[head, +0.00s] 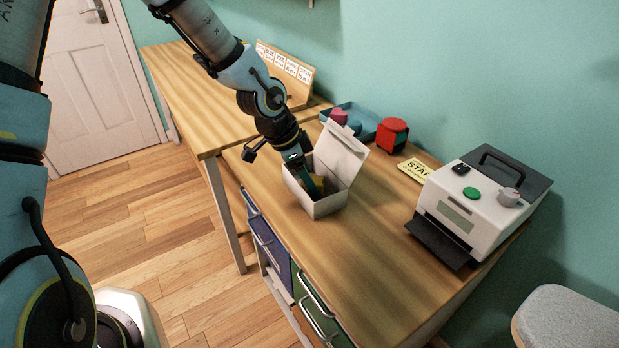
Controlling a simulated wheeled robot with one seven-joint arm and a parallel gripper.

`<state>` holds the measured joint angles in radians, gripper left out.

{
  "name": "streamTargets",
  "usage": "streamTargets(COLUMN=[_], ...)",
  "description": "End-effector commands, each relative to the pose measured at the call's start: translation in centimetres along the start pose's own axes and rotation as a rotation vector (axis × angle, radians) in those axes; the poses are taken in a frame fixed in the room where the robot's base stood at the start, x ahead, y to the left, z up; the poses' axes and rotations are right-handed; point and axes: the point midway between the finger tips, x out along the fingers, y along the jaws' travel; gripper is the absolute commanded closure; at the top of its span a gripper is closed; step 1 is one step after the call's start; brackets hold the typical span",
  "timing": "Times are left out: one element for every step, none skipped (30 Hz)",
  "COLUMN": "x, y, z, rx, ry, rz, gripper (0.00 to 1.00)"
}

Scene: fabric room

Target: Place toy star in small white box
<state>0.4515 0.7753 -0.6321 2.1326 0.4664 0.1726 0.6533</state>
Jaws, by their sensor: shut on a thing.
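The small white box (327,208) stands on the wooden table with its lid raised on the far right side. My gripper (313,187) reaches down from the upper left, and its fingers are inside the box opening. It is shut on the toy star (319,182), of which only a small yellowish patch shows between the fingers and the box walls. The star's shape is mostly hidden, and I cannot tell whether it touches the box floor.
Behind the box are a blue tray (357,116) with a pink piece (339,116) and a red round-topped thing (392,132). A yellow card (414,170) and a white machine (474,205) stand to the right. The table front is clear.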

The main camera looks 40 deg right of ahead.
Motion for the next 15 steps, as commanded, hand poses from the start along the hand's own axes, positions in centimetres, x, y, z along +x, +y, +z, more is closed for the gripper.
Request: streamTargets(x=[0.13,0.12,0.10,0.09,0.09,0.09,0.11,0.18,0.31,0.41,0.30,0.28,0.27,0.27,0.27], y=[-0.01,-0.04,-0.05,-0.05,-0.05,-0.05,-0.05,-0.05,-0.05,-0.04,-0.05,-0.05,-0.05,-0.05,-0.05], z=[0.06,0.06,0.06,0.05,0.05,0.05,0.06,0.09,0.14,0.18,0.14,0.13,0.13,0.13,0.13], rx=[0.000,0.000,0.000,0.000,0.000,0.000,0.000,0.000,0.000,0.000,0.000,0.000,0.000,0.000,0.000], ry=[0.000,0.000,0.000,0.000,0.000,0.000,0.000,0.000,0.000,0.000,0.000,0.000,0.000,0.000,0.000], rz=[0.000,-0.001,-0.001,-0.001,-0.001,-0.001,-0.001,-0.001,-0.001,-0.001,-0.001,-0.001,-0.001,-0.001,-0.001], gripper=[0.85,0.85,0.85,0.85,0.85,0.85,0.85,0.85,0.85,0.85,0.30,0.25,0.22,0.18,0.14])
